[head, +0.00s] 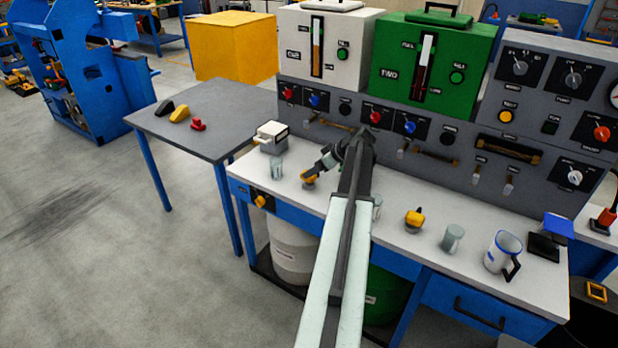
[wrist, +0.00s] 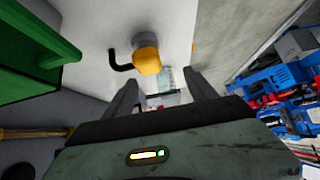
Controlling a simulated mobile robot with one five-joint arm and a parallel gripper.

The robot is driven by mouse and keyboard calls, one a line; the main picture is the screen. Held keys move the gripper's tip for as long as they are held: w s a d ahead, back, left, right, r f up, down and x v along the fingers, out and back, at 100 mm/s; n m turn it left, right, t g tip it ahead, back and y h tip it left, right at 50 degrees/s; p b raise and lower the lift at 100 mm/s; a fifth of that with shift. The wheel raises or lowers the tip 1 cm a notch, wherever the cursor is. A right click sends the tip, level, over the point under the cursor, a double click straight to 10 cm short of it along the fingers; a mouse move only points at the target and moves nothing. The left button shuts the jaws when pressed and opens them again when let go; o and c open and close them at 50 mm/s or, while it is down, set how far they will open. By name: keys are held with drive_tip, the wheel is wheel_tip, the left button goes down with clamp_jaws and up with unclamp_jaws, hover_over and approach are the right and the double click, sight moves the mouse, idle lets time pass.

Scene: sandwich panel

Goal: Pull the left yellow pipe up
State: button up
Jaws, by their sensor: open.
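The left yellow pipe (head: 309,175) stands on a grey base on the white workbench top, near its left end. A second yellow pipe (head: 414,217) stands farther right on the bench. My gripper (head: 318,168) is open and close to the left pipe, partly overlapping it in the head view. In the wrist view, a yellow pipe (wrist: 147,60) with a black bent piece on its left lies just ahead of my open gripper (wrist: 160,84), toward the left finger. Nothing shows between the fingers in their grasp; whether they touch the pipe cannot be told.
A clear glass (head: 276,168) stands left of the left pipe; a white box (head: 271,136) is behind it. Another glass (head: 452,238) and a white-blue mug (head: 502,252) stand at right. The grey control panel (head: 440,150) rises behind the bench. A grey side table (head: 205,120) is at left.

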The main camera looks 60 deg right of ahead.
drive_tip(key=w+f+b, duration=0.1)
drive_tip(key=b, duration=0.1)
drive_tip(key=w+d+f+b, duration=0.1)
drive_tip(key=f, duration=0.1)
drive_tip(key=w+f+b, duration=0.1)
drive_tip(key=f+b, duration=0.1)
drive_tip(key=shift+w+d+f+b, duration=0.25)
drive_tip(key=shift+w+d+b, duration=0.05)
drive_tip(key=shift+d+b, duration=0.1)
drive_tip(key=shift+w, duration=0.15)
drive_tip(key=shift+r, duration=0.1)
clamp_jaws()
